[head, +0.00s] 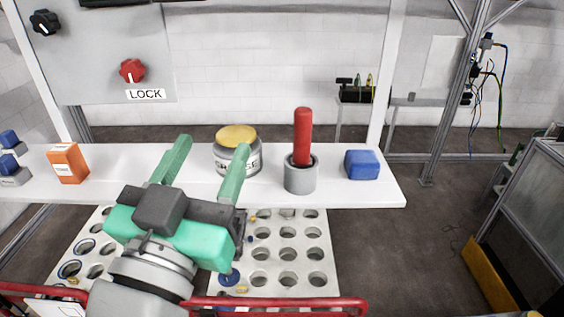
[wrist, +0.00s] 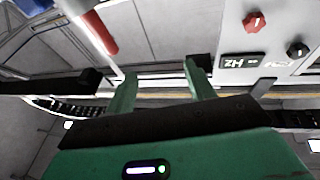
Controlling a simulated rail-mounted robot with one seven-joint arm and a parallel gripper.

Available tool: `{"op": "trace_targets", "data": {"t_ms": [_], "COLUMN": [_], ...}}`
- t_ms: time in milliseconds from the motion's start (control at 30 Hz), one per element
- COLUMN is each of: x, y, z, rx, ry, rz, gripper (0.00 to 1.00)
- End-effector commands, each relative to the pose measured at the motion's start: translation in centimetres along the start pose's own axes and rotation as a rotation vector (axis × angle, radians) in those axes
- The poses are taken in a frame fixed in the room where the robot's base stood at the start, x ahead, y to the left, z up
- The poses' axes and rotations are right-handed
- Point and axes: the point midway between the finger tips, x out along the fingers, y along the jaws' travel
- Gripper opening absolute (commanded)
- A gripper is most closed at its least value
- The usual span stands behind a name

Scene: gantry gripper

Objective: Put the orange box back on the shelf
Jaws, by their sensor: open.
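The orange box (head: 68,163), with a white label, stands upright on the left part of the white shelf (head: 372,194) in the head view. My gripper (head: 211,146) is open and empty, with its two green fingers spread and pointing towards the shelf. It is to the right of the orange box and apart from it. The open fingers also show in the wrist view (wrist: 160,72), with nothing between them. I do not see the orange box in the wrist view.
A grey jar with yellow lid (head: 236,137), a red-handled tool in a grey cup (head: 301,173) and a blue block (head: 362,165) stand on the shelf. Blue items (head: 10,163) are at far left. Below are trays with holes (head: 273,246) and a red rail (head: 345,301).

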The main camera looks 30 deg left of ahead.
Motion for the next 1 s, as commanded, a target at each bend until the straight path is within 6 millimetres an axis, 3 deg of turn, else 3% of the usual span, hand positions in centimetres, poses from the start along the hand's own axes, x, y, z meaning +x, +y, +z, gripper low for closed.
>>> {"op": "trace_targets", "data": {"t_ms": [33, 100, 200, 300, 433, 733, 867, 1000], "x": [0.0, -0.8, -2.6, -4.1, -5.0, -4.7, -3.6, -2.0], "y": [5.1, 10.5, 15.9, 18.9, 20.2, 20.2, 20.0, 19.8], "z": [-1.2, -3.2, -5.5, -7.1, -7.9, -8.5, -11.8, -17.1], "rx": [-0.022, -0.049, -0.089, -0.117, -0.132, -0.130, -0.124, -0.111], "ry": [0.056, 0.135, 0.223, 0.280, 0.306, 0.306, 0.305, 0.305], "rz": [0.054, 0.102, 0.152, 0.180, 0.193, 0.192, 0.190, 0.185], "gripper": [0.54, 0.54, 0.54, 0.54, 0.54, 0.54, 0.54, 0.54]}}
